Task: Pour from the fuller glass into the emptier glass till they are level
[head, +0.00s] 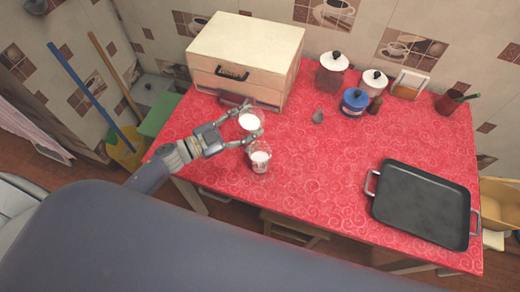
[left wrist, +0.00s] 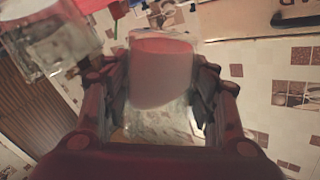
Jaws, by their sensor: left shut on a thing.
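My left gripper (head: 254,122) is shut on a clear glass (head: 249,121) with white liquid in it. In the left wrist view, this held glass (left wrist: 160,75) sits between the two fingers, its liquid filling one part and clear glass showing on the other. A second clear glass (head: 260,160), also with white liquid, stands on the red counter just nearer than the gripper. It also shows, blurred, in the left wrist view (left wrist: 50,42). The two glasses are apart. I cannot tell exactly how their levels compare. My right gripper is not in view.
A wooden box with a drawer (head: 246,52) stands behind the held glass. A black tray (head: 425,205) lies at the right. The red counter (head: 320,180) is clear between.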

